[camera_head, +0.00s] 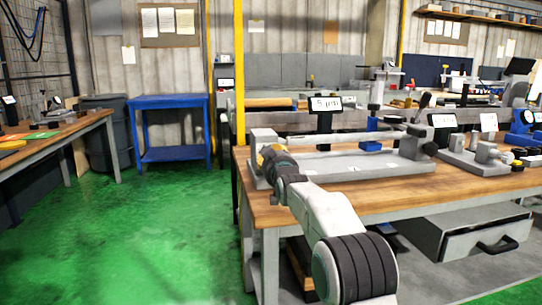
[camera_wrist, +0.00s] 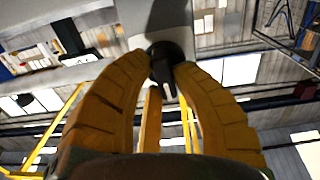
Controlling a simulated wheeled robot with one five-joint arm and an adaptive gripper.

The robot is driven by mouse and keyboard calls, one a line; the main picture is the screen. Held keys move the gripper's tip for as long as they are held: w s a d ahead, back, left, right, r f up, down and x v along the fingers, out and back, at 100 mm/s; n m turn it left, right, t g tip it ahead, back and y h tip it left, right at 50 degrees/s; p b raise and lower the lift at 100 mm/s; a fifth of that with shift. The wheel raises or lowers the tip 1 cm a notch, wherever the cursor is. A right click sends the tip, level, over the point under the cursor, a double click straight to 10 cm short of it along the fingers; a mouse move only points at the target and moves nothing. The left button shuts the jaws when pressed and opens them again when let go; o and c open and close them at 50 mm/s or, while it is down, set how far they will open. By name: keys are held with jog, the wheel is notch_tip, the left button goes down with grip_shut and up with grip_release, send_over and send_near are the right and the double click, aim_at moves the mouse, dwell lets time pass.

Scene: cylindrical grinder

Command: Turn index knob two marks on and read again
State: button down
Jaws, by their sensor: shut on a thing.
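In the wrist view, the two yellow fingers of my gripper (camera_wrist: 160,72) close around a black knob (camera_wrist: 165,58), which I take to be the index knob. The knob sits on a pale grey housing (camera_wrist: 158,18) and has a darker bar hanging from it between the fingertips. In the head view, my gripper (camera_head: 266,152) is at the left end of the grinder (camera_head: 340,166), against its grey headstock (camera_head: 262,136). The knob is hidden there behind my gripper. A display (camera_head: 325,103) stands behind the grinder; its small text is not clearly readable.
The grinder stands on a wooden-topped bench (camera_head: 400,195) with a grey drawer (camera_head: 470,232) below. Other instruments (camera_head: 480,155) crowd the bench to the right. A yellow post (camera_head: 239,70) rises behind the bench's left end. The green floor (camera_head: 150,230) to the left is clear.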

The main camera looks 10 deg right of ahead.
jog(key=m, duration=0.5)
jog(key=shift+a+f, duration=0.1)
jog(key=shift+f, duration=0.05)
dwell(0.4)
jog(key=c, duration=1)
grip_release()
jog(key=shift+s, duration=6)
